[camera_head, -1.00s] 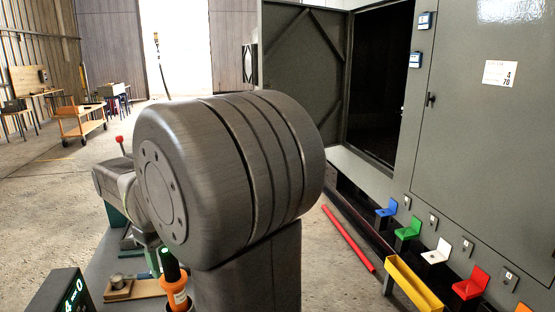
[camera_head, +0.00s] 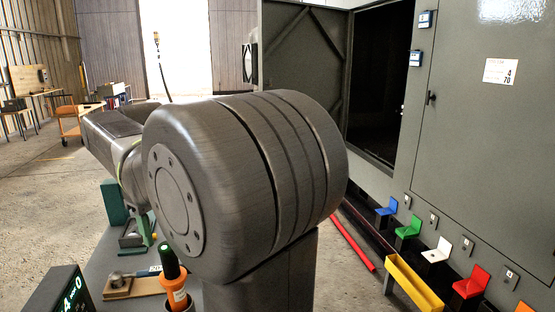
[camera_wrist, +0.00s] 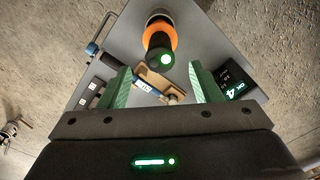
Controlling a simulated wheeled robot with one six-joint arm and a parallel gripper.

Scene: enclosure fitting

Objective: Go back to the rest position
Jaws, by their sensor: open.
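My gripper (camera_wrist: 163,90) shows in the wrist view with its two green fingers spread apart and nothing between them. It points down over my grey deck (camera_wrist: 140,65). An orange and black tool with a green lit end (camera_wrist: 160,42) stands on the deck past the fingertips. The same tool (camera_head: 174,278) shows in the head view, upright in a holder.
A black display box (camera_head: 65,293) stands at the front left. The grey enclosure (camera_head: 475,130) has its door (camera_head: 303,80) open. Coloured brackets (camera_head: 408,229) and a yellow trough (camera_head: 413,285) line its base.

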